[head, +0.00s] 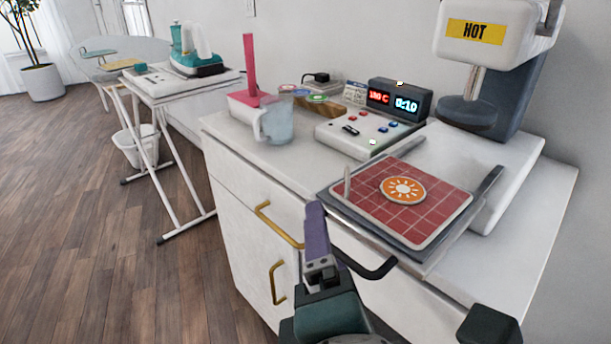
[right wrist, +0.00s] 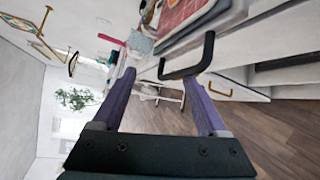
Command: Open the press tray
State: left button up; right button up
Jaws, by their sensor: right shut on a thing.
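The press tray is a dark flat tray (head: 418,256) with a red gridded pad (head: 432,208) and an orange sun badge. It lies in front and to the left of the press head (head: 468,112), not under it. Its black bar handle (head: 378,272) juts out over the cabinet's front edge. My right gripper (head: 318,215) is at the left end of this handle, with a purple finger pointing up. My left gripper is out of view.
A control box (head: 370,132) with a lit display stands behind the tray. Brass handles (head: 278,225) project from the cabinet front. The wooden floor at left is mostly clear.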

jog(key=s+b, duration=0.2)
jog(key=s, duration=0.7)
jog(key=shift+a+f, duration=0.4)
jog(key=shift+f, duration=0.05)
dwell(0.3)
